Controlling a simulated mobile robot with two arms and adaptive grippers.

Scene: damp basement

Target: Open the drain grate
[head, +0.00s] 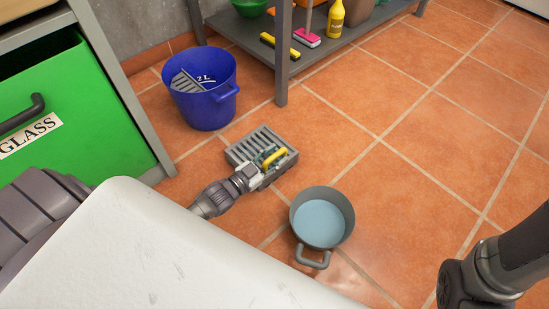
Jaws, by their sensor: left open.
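The drain grate (252,143) is a grey slatted piece at floor level in the middle of the head view, with a yellow handle (276,156) at its near right part. It looks flat; I cannot tell whether it is lifted at all. My left gripper (268,157) is open, with its fingers over the near part of the grate at the yellow handle. The fingers hide part of the grate, and I cannot tell whether they touch the handle. My right arm comes in at the lower right; its gripper is out of view.
A grey pot (322,222) of water stands just right of my left gripper. A blue bucket (203,97) stands behind left. A green drawer (62,112) labelled GLASS is at the left. A metal shelf (282,62) holds cleaning things at the back. Tiled floor at the right is clear.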

